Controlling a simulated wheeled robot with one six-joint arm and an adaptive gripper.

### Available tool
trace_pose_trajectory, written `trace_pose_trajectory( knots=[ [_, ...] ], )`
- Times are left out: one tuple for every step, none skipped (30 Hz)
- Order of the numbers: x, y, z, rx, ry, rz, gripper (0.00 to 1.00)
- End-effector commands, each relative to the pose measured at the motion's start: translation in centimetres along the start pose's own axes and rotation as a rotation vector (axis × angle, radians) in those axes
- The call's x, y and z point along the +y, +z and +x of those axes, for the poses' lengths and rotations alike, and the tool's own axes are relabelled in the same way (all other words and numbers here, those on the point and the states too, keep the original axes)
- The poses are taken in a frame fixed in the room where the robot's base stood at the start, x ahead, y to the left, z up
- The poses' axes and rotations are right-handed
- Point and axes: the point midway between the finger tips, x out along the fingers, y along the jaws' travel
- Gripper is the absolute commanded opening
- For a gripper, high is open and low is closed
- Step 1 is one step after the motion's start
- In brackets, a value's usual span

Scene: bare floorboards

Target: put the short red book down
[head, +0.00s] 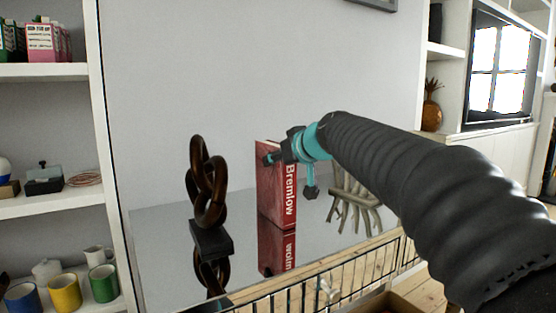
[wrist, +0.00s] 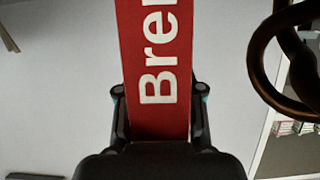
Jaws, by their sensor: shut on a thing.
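The short red book (head: 276,188), with "Bremlow" in white on its spine, stands upright on a glossy reflective surface (head: 345,233). I cannot tell whether its base touches the surface or hangs just above it. My gripper (head: 290,160) reaches in from the right and is shut on the book's upper part. In the wrist view the red book (wrist: 155,65) runs up between the two dark fingers of my gripper (wrist: 160,110). The fingers hide part of the book near its top.
A dark brown knot sculpture (head: 207,190) on a black base stands left of the book. A pale branching ornament (head: 355,203) stands close on the right. A wire basket (head: 320,285) is in front. White shelves (head: 45,207) with mugs are at the left.

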Motion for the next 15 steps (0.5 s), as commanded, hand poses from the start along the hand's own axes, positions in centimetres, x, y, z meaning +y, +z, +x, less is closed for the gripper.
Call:
trace_pose_trajectory(
  knots=[
    [0.0,0.08,0.01,0.003,0.001,-0.001,0.0],
    [0.0,0.13,0.03,0.003,0.001,-0.001,0.0],
    [0.0,0.16,0.07,0.0,0.0,0.0,0.47],
    [0.0,0.15,0.07,0.0,0.0,0.0,0.54],
    [0.0,0.15,0.07,0.0,0.0,0.0,0.62],
    [0.0,0.15,0.07,0.0,0.0,0.0,0.62],
    [0.0,0.15,0.07,0.0,0.0,0.0,0.62],
    [0.0,0.15,0.07,0.0,0.0,0.0,0.62],
    [0.0,0.15,0.07,0.0,0.0,0.0,0.62],
    [0.0,0.15,0.07,0.0,0.0,0.0,0.62],
    [0.0,0.15,0.07,-0.001,0.0,0.0,0.62],
    [0.0,0.15,0.07,-0.001,0.0,0.0,0.62],
    [0.0,0.14,0.06,0.0,0.0,0.0,0.62],
    [0.0,0.1,0.05,0.0,0.0,0.0,0.62],
    [0.0,0.0,0.01,0.0,0.0,0.0,0.62]
  ],
)
